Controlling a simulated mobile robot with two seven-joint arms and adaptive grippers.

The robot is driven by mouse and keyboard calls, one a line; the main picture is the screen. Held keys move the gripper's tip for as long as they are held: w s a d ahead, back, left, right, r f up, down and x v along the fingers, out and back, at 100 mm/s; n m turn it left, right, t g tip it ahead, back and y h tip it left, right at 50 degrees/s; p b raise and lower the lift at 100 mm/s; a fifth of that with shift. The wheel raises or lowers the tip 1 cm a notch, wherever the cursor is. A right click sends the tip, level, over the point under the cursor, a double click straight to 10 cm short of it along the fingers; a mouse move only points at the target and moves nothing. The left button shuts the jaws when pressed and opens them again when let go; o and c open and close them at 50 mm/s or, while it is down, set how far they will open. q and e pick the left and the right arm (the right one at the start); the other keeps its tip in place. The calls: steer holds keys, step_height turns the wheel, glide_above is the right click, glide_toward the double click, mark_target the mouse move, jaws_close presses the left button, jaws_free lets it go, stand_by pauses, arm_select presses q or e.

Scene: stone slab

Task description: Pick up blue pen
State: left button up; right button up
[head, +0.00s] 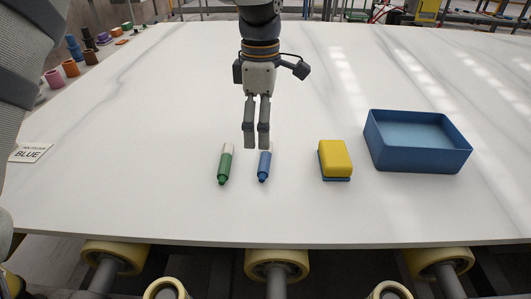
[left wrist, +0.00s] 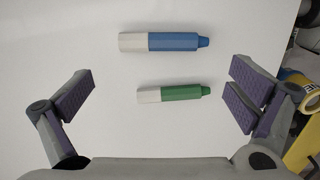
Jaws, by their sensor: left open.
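The blue pen (head: 264,168) lies on the white stone slab, with its white end pointing away and its blue tip toward me. A green pen (head: 225,165) lies to its left, roughly parallel and apart from it. My left gripper (head: 256,138) hangs above the slab, its fingers pointing down just beyond the pens and overlapping the blue pen's far end in the head view. In the left wrist view its fingers are spread and empty, with the blue pen (left wrist: 172,42) above the green pen (left wrist: 174,93). My right gripper is not in view.
A yellow block with a blue base (head: 335,160) stands right of the pens, and an empty blue tray (head: 420,160) is farther right. A card reading BLUE (head: 30,153) is at the left edge. The slab (head: 150,190) is clear around the pens.

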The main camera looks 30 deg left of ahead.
mark_target(261, 156)
arm_select(q)
step_height(261, 156, down, 8)
steer(key=shift+a+r, duration=0.1)
steer(key=c, duration=0.7)
steer(key=shift+c, duration=0.5)
